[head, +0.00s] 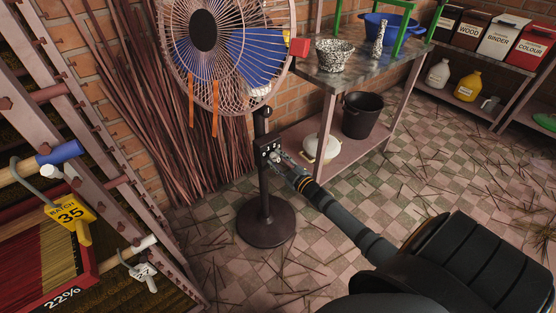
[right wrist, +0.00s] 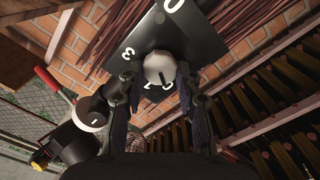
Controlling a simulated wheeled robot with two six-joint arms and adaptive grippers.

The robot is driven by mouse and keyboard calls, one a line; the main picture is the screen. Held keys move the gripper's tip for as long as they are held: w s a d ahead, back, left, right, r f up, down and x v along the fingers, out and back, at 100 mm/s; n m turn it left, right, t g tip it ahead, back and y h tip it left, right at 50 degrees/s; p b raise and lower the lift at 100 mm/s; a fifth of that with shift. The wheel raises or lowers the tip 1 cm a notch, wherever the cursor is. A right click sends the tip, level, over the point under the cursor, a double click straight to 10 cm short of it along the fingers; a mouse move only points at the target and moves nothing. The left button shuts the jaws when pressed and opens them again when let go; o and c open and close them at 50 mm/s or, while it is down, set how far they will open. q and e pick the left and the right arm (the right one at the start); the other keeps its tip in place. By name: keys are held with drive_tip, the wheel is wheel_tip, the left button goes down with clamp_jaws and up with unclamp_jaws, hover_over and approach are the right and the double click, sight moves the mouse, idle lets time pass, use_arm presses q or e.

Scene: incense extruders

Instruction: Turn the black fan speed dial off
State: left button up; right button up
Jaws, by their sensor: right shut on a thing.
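The pedestal fan (head: 228,50) stands near the brick wall, with its black control box (head: 268,147) on the pole. In the right wrist view, the black dial plate (right wrist: 150,35) carries white numerals, a 0 and a 3 among them. A pale round knob (right wrist: 158,66) sits at its lower edge; it looks grey-white here, not black. A short dark mark shows low on its face, pointing away from the 0. My right gripper (head: 277,160) is at the control box, its fingers (right wrist: 160,82) closed around the knob from both sides. My left gripper is out of view.
A metal rack (head: 130,185) with tags stands at the left. Bundled sticks (head: 135,110) lean behind the fan. A table (head: 340,75) with bowls and a lower shelf holding a black bucket (head: 362,115) stands to the right. Loose sticks lie on the tiled floor.

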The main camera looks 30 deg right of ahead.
drive_tip(key=o, duration=1.2)
drive_tip(key=shift+c, duration=0.2)
drive_tip(key=s, duration=1.2)
drive_tip(key=shift+d, duration=0.45)
